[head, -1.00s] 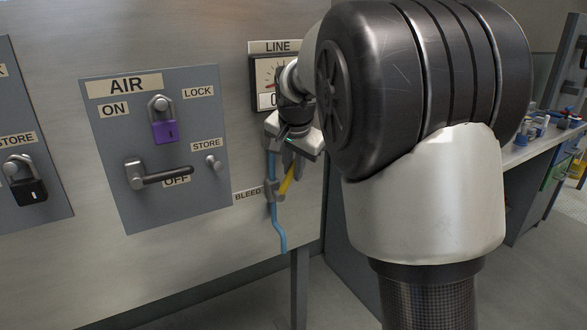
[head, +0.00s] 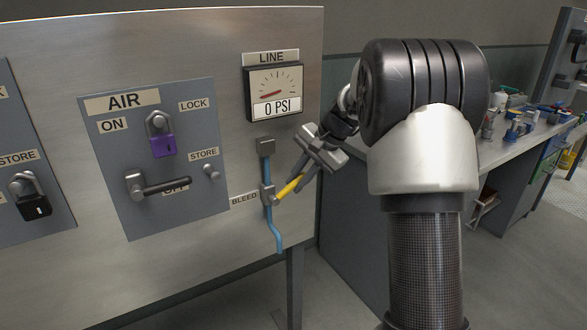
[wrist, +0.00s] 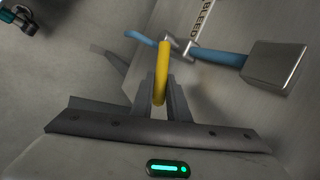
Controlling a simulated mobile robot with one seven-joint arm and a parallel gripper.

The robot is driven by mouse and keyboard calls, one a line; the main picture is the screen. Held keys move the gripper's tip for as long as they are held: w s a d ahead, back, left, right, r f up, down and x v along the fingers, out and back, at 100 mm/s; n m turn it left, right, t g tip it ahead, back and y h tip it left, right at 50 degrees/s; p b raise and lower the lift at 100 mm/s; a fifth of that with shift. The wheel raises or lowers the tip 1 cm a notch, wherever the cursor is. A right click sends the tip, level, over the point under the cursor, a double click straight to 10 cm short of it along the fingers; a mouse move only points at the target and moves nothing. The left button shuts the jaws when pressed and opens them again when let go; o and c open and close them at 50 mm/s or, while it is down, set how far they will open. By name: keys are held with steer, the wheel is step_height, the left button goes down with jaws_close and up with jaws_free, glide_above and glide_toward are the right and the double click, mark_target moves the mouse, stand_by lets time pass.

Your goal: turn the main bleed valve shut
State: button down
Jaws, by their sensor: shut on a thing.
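The bleed valve (head: 268,195) is a grey body on a thin blue line, beside the BLEED label. Its yellow lever (head: 288,186) points up and to the right, out across the line at a slant. My gripper (head: 304,172) is shut on the outer part of the lever. In the wrist view the yellow lever (wrist: 162,65) stands between my two fingers (wrist: 160,98), and its far end meets the valve body. The blue line (wrist: 228,58) runs crosswise there to a grey block. The lever's outer tip is hidden by my gripper.
The LINE gauge (head: 275,90) above reads 0 PSI. Left of the valve, the AIR panel (head: 200,130) has a lever at OFF (head: 160,185), a purple padlock (head: 162,146) and a STORE peg. A cluttered bench (head: 500,150) stands at the right.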

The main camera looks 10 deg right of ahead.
steer(key=y+p, duration=0.1)
steer(key=d+f+y, duration=0.1)
steer(key=shift+w+f+m+g+y+p, duration=0.15)
steer(key=shift+f+m+g+y+p, duration=0.15)
steer(key=shift+p, duration=0.1)
steer(key=shift+f+m+g+y+p, duration=0.35)
steer(key=shift+f+y+p, duration=0.45)
steer(key=shift+f+y, duration=0.55)
steer(key=shift+y, duration=0.25)
steer(key=c, duration=1.7)
jaws_free()
steer(key=p+v, duration=0.1)
steer(key=v, duration=1.6)
steer(key=shift+d+r+p, duration=0.1)
steer(key=shift+r+p, duration=0.2)
steer(key=shift+p, duration=0.1)
